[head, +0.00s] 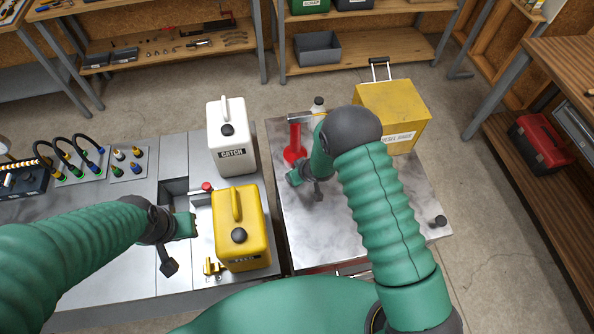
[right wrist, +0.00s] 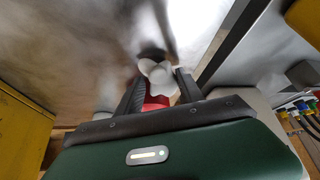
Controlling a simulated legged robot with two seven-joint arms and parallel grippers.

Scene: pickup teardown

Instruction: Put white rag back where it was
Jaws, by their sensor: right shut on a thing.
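In the right wrist view a white, lobed, crumpled thing, which looks like the white rag (right wrist: 160,76), sits between the fingertips of my right gripper (right wrist: 160,84). The gripper is shut on it, over the shiny metal tabletop. A red thing (right wrist: 155,101) shows between the fingers, nearer the palm. In the head view my right gripper (head: 294,179) is low over the metal table (head: 335,225), just below a red funnel-like thing (head: 294,146). I cannot make out the rag there. My left gripper (head: 190,226) is beside the yellow jug (head: 238,215); its fingers are too small to read.
A white jug (head: 232,150) stands behind the yellow jug on the left bench (head: 120,250). A yellow box (head: 398,112) stands at the metal table's back right, with a small white bottle (head: 318,104) to its left. The table's front middle is largely clear.

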